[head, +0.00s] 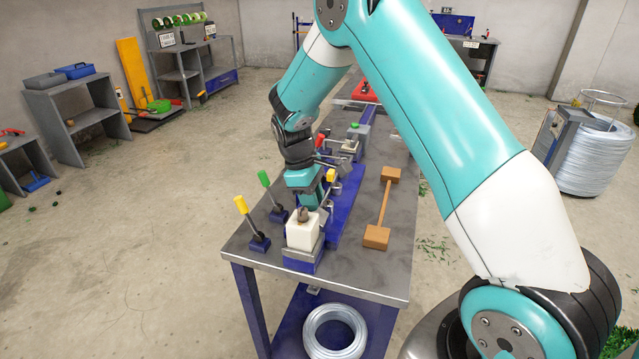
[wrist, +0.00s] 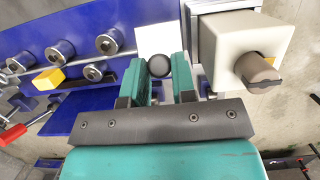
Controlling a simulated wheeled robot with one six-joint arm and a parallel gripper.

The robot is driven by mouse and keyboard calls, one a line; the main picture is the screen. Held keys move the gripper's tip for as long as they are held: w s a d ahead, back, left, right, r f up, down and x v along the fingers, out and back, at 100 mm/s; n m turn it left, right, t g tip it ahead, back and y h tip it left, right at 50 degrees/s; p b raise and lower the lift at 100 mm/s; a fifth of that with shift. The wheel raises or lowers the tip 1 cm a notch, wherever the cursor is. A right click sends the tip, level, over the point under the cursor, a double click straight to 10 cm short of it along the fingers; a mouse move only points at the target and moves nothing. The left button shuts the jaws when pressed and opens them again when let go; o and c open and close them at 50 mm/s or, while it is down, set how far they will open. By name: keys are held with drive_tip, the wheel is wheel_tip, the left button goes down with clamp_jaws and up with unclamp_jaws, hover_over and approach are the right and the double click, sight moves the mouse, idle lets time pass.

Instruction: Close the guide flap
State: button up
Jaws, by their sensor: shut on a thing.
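The guide flap appears to be the white square plate (wrist: 152,38) with a dark round knob (wrist: 154,65), seen ahead of my gripper in the wrist view. My gripper (wrist: 161,74) has its two green fingers on either side of the knob and is shut on it. Whether the flap is fully open or partly turned cannot be told. In the head view my gripper (head: 305,183) points down over the blue fixture on the bench, behind the white block. My gripper and arm hide the flap there.
A white block (head: 301,234) with a brown knob stands at the bench's near end. A yellow-handled lever (head: 241,205) and a green-handled lever (head: 264,180) rise at left. A wooden piece (head: 384,208) lies at right. Steel rollers (wrist: 60,51) sit on the blue plate.

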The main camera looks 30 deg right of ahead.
drive_tip(key=g+p, duration=0.1)
drive_tip(key=p, duration=0.1)
drive_tip(key=w+a+g+h+p, duration=0.1)
drive_tip(key=shift+f+h+p, duration=0.25)
drive_tip(key=shift+h+p, duration=0.05)
drive_tip(key=shift+p, duration=0.05)
drive_tip(key=p, duration=0.1)
drive_tip(key=f+g+h+p, duration=0.1)
drive_tip(key=p, duration=0.1)
drive_tip(key=g+p, duration=0.1)
drive_tip(key=shift+w+a+f+h, duration=0.25)
drive_tip(key=shift+w+f+h, duration=0.05)
drive_tip(key=shift+w+f, duration=0.1)
drive_tip(key=shift+f+p, duration=0.1)
drive_tip(key=shift+p, duration=0.2)
drive_tip(key=o, duration=0.9)
